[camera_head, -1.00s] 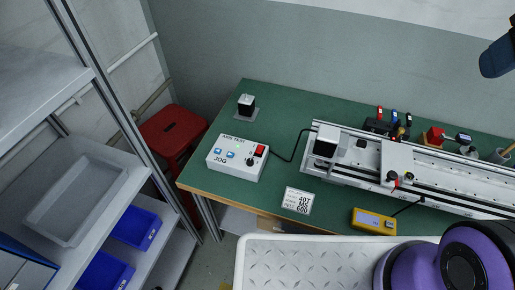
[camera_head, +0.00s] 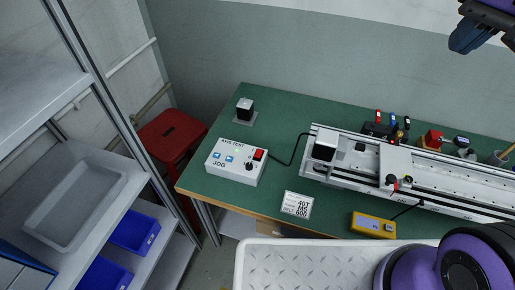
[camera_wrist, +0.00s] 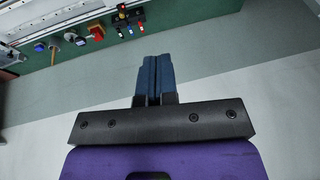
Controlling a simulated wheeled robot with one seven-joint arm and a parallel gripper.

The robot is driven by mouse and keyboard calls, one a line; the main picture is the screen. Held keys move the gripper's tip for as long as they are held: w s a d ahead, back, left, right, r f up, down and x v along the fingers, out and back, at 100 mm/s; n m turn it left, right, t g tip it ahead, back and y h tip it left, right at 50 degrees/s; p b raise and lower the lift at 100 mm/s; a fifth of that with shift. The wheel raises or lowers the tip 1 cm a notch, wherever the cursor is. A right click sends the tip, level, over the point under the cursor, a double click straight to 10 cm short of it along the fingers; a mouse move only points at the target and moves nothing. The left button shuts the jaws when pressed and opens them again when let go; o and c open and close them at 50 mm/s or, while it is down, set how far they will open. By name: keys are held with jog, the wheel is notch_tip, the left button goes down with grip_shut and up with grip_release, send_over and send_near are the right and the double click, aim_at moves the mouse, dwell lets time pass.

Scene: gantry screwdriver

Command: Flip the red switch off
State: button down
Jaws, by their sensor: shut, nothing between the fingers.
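The red switch (camera_head: 258,155) sits at the upper right of the white control box (camera_head: 228,175), which is marked "AXIS TEST" and "JOG". The box stands on the left part of the green bench (camera_head: 285,110). I cannot tell the switch's position at this size. My gripper (camera_head: 468,36) is at the top right of the head view, high above the bench and far to the right of the box. In the wrist view my gripper (camera_wrist: 159,60) has its two blue fingers together, with nothing between them. The box and switch are out of the wrist view.
A linear gantry (camera_head: 350,170) fills the bench's right side, with a cable to the box. A card (camera_head: 297,204) and a yellow meter (camera_head: 373,224) lie at the front. A black-and-white cube (camera_head: 245,106) stands behind the box. A red stool (camera_head: 170,138) and shelves are left.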

jog(key=w+a+f+m+g, duration=0.2)
jog(key=w+a+f+m, duration=0.4)
jog(key=w, duration=0.3)
jog(key=w+a+f+m+g, duration=0.2)
jog(key=w+a+f+m, duration=0.1)
jog(key=w+a+f, duration=0.45)
jog(key=m+g, duration=0.3)
jog(key=m, duration=0.6)
send_over(256, 154)
jog(key=w+d, duration=0.2)
jog(key=w, duration=0.3)
notch_tip(256, 154, down, 22)
jog(key=shift+s+a, duration=0.1)
jog(key=shift+a, duration=0.05)
jog(key=x, duration=1.4)
jog(key=shift+s+a+r, duration=0.1)
jog(key=shift+s+r, duration=0.05)
jog(key=shift+s, duration=0.15)
